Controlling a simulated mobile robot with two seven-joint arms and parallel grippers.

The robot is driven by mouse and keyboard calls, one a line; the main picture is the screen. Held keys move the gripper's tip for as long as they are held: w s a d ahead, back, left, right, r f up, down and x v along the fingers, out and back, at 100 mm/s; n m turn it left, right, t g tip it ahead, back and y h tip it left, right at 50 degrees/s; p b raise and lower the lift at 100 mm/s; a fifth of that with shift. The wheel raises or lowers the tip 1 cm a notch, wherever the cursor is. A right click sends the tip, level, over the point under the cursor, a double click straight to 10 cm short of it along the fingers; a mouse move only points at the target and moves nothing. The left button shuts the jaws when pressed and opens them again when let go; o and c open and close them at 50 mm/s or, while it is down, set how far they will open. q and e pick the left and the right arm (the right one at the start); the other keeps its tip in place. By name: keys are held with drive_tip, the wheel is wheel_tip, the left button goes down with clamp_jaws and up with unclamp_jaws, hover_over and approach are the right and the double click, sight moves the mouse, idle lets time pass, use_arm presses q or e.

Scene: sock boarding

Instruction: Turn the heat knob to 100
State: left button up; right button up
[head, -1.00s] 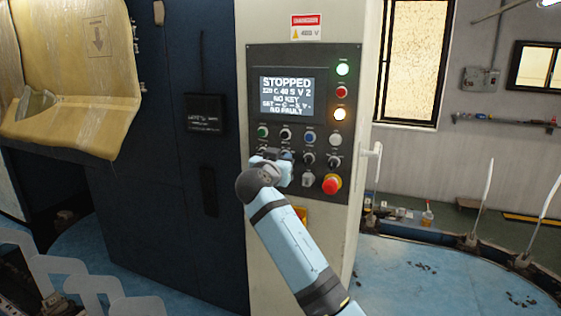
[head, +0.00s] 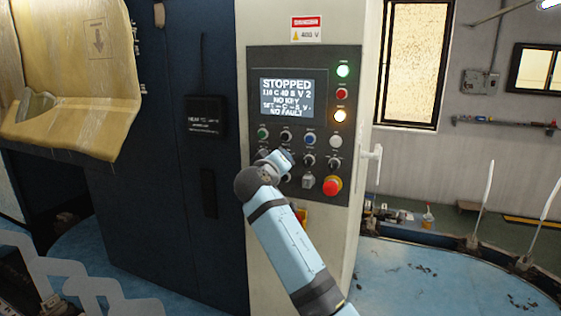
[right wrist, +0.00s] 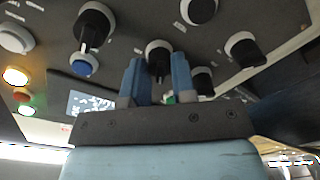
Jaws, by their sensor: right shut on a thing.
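The control panel (head: 259,131) is on the front of a pale cabinet. Its screen (head: 286,98) reads STOPPED, with a line that looks like "110 C 40 S V 2", then NO KEY and NO FAULT; the small text is blurred. My right gripper (head: 283,156) is at the left of the panel's lower knob rows and hides the knob it holds in the head view. In the right wrist view, my right gripper's two blue fingers (right wrist: 157,78) close on the sides of a black knob (right wrist: 158,59) with a pale ring. The knob's label is unreadable. My left gripper is not in view.
Other knobs and buttons surround the gripper closely, including a black knob (right wrist: 246,48) beside it in the wrist view. A red emergency stop button (head: 332,185) is at the panel's lower right. A white handle (head: 371,164) projects from the cabinet's right edge.

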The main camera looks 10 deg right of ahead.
drive_tip(key=n, duration=0.5)
drive_tip(key=shift+r+n, duration=0.1)
drive_tip(key=shift+n, duration=0.2)
idle(0.4)
drive_tip(key=o, duration=0.9)
drive_tip(key=v, duration=1.3)
drive_tip(key=shift+s+a, duration=0.25)
drive_tip(key=shift+a, duration=0.05)
drive_tip(key=shift+g, duration=0.3)
